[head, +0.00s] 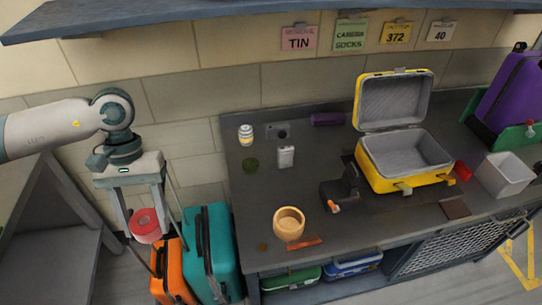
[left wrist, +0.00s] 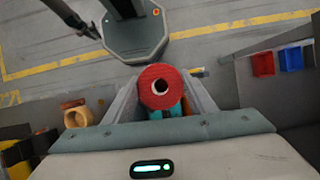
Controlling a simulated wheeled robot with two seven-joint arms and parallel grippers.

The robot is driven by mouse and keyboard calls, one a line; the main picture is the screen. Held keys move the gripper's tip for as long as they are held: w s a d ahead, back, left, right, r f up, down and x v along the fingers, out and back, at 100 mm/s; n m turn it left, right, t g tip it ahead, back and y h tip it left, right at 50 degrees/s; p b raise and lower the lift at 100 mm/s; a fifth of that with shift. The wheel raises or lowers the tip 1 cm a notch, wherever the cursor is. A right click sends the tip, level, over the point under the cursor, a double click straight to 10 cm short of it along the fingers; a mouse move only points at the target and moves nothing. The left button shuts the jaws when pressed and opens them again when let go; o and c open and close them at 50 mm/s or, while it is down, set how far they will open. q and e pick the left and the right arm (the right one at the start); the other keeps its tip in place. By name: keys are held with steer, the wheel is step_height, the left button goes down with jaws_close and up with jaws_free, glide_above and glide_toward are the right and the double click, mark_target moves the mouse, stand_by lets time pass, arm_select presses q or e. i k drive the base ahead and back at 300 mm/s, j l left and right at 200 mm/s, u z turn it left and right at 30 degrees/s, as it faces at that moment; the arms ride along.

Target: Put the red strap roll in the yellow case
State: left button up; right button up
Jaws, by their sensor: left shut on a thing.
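The red strap roll (head: 146,226) is held between the fingers of my left gripper (head: 145,231), at the left of the head view. The roll hangs in the air, left of the dark workbench and above the standing suitcases. In the left wrist view the roll (left wrist: 161,86) sits between the two fingers (left wrist: 160,92), its round hole facing the camera. The yellow case (head: 376,178) stands open on the workbench, right of centre, with its lid raised at the back. Its grey inside looks empty. The gripper is far to the left of the case. My right gripper does not show.
A wooden bowl (head: 289,224), a white bottle (head: 246,135), a white box (head: 286,157) and a black device (head: 345,186) stand on the workbench (head: 235,190) left of the case. A white bin (head: 505,174) is to its right. Orange (head: 173,270) and teal (head: 211,250) suitcases stand below.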

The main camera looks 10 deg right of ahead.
mark_target(398, 167)
steer(key=i+l+z, duration=0.1)
steer(key=l, duration=0.3)
steer(key=i+l+z, duration=0.1)
steer(key=l, duration=0.3)
steer(key=i+l+z, duration=0.1)
steer(key=l, duration=0.3)
steer(key=i+l+z, duration=0.1)
steer(key=l, duration=0.25)
steer(key=i+l+z, duration=0.15)
steer(key=i+l, duration=0.15)
steer(key=i+l+z, duration=0.1)
steer(key=l, duration=0.3)
steer(key=i, duration=0.05)
